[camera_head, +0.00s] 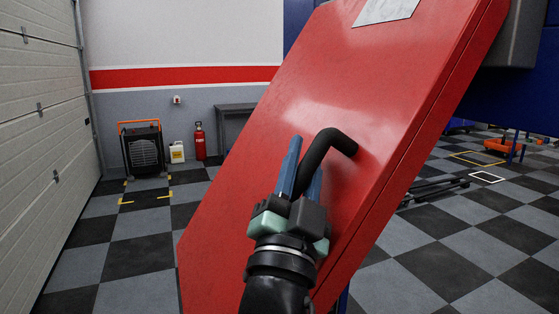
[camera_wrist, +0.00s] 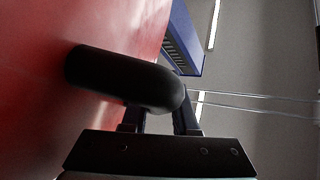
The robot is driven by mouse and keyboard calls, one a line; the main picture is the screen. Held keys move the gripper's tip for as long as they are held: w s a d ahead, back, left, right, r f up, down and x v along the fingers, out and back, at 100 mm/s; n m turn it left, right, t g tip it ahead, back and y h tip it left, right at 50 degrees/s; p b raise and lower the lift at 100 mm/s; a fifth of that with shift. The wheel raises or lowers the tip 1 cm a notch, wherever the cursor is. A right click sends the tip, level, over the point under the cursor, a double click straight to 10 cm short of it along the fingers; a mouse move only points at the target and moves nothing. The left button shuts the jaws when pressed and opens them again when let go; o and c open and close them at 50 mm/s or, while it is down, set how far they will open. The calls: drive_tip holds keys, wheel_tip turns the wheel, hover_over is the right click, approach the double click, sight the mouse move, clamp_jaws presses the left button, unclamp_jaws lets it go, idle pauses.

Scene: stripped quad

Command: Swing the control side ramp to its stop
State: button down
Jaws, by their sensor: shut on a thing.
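The control side ramp is a large red panel (camera_head: 290,110) that fills the middle of the head view, steeply tilted, with a pale label near its top. A black bent handle (camera_head: 328,146) sticks out from its face. My gripper (camera_head: 300,172) has its blue fingers on either side of the handle and is shut on it. In the wrist view the black handle (camera_wrist: 120,78) crosses in front of the red panel (camera_wrist: 60,130), with the fingers (camera_wrist: 160,118) at its end. The part of the handle between the fingers is partly hidden.
A garage door (camera_head: 40,110) is at left. Dark bars (camera_head: 432,190) lie at right. Checkered floor is open on both sides.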

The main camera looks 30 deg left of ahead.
sight(318, 272)
drive_tip(key=shift+w+d+f+n+y+b, duration=0.35)
drive_tip(key=shift+w+d+f+n+y, duration=0.15)
drive_tip(key=shift+w+d+f, duration=0.15)
drive_tip(key=shift+w+d+f+n+y+b, duration=0.3)
drive_tip(key=shift+w+d+f+n+y, duration=0.1)
drive_tip(key=shift+w+f+n, duration=0.25)
drive_tip(key=shift+f, duration=0.15)
drive_tip(key=c, duration=1)
unclamp_jaws()
drive_tip(key=shift+d, duration=0.1)
drive_tip(key=shift+m, duration=0.25)
drive_tip(key=b+v, duration=0.3)
drive_tip(key=v, duration=0.9)
drive_tip(key=shift+f, duration=0.2)
drive_tip(key=shift+s, duration=0.4)
